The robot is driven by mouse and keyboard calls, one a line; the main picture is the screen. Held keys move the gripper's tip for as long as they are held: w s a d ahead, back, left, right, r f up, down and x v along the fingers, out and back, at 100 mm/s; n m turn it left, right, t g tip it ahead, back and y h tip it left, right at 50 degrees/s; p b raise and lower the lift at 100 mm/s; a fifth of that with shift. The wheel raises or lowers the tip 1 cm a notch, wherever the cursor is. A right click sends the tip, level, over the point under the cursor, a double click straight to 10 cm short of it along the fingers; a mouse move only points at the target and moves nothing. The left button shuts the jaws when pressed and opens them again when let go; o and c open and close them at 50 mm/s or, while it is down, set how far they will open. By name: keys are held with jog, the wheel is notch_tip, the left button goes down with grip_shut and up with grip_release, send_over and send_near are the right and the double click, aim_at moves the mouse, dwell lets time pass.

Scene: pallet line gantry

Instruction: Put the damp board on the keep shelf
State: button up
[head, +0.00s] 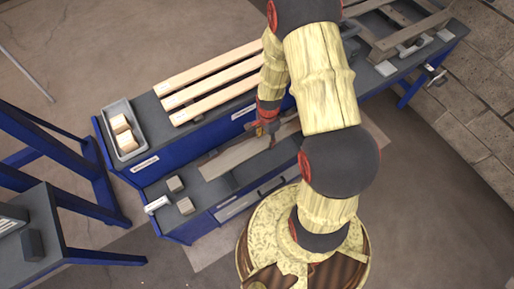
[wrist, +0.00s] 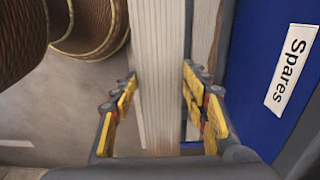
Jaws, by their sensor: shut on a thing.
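A long weathered, greyish board (head: 228,160) runs slantwise along the front lower ledge in the head view. My gripper (head: 266,138) is over it and shut on it. In the wrist view a pale, grained board (wrist: 160,85) passes between the two yellow-and-grey fingers of my gripper (wrist: 160,78), which press at its two edges. Whether the board touches the ledge or hangs just above it is hard to tell. I cannot read a keep label; part of the bench is hidden behind my arm.
Three pale slats (head: 215,80) lie on the blue bench top. A grey tray (head: 123,129) holds wooden blocks. Grey blocks (head: 185,206) sit on the lower ledge's left end. A "Spares" label (wrist: 291,70) is on a blue panel. A blue frame (head: 85,165) stands left.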

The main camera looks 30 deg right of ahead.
jog(key=f+b, duration=0.8)
jog(key=f, duration=0.7)
jog(key=shift+w+f, duration=0.2)
jog(key=shift+b, duration=0.3)
jog(key=shift+f, duration=0.15)
jog(key=o, duration=1.2)
jog(key=shift+o, duration=0.7)
